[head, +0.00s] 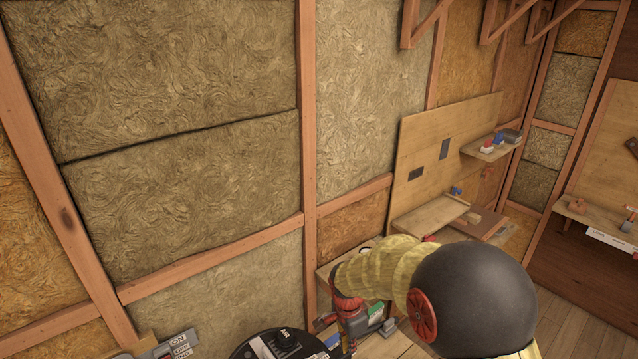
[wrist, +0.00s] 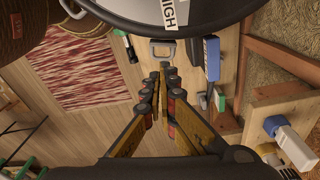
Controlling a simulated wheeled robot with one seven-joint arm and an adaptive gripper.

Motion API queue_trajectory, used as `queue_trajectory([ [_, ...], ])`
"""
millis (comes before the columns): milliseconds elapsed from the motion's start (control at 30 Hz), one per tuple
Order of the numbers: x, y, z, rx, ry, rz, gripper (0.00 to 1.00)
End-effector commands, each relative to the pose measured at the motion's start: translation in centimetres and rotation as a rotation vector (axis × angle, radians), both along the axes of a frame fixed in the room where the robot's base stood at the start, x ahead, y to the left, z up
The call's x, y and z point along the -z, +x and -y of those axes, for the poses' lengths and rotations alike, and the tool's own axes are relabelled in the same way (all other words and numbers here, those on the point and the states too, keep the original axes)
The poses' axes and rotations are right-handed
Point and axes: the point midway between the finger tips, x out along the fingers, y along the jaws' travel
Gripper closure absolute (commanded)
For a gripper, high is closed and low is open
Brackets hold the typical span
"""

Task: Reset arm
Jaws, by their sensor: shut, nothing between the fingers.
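My gripper (wrist: 160,82) shows in the middle of the wrist view. Its two dark and yellow fingers come together at their tips, with nothing between them. The tips point toward a wooden surface, below a grey handle-like piece (wrist: 162,45). In the head view my arm (head: 475,290), with a large dark round joint and yellow covering, reaches in from the lower right toward the bench. I cannot clearly make out my fingers in that view.
A round dark vessel (wrist: 185,12) with a label fills the top of the wrist view. A blue item (wrist: 211,58) stands beside it. A white and blue container (wrist: 290,145) is at the right. Insulated walls (head: 180,190) and a shelf (head: 430,216) lie beyond my arm.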

Motion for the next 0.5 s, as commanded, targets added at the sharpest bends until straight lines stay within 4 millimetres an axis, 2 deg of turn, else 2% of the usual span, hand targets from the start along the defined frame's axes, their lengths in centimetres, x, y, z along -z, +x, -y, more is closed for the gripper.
queue_trajectory([
  [67,0.0,-0.3,0.0,-0.101,-0.004,-0.019,1.0],
  [233,0.7,-4.2,0.6,-0.395,-0.002,-0.121,1.0],
  [367,-1.7,-6.9,1.2,-0.617,0.013,-0.146,1.0],
  [500,-5.6,-10.3,2.5,-0.849,0.027,-0.126,1.0],
])
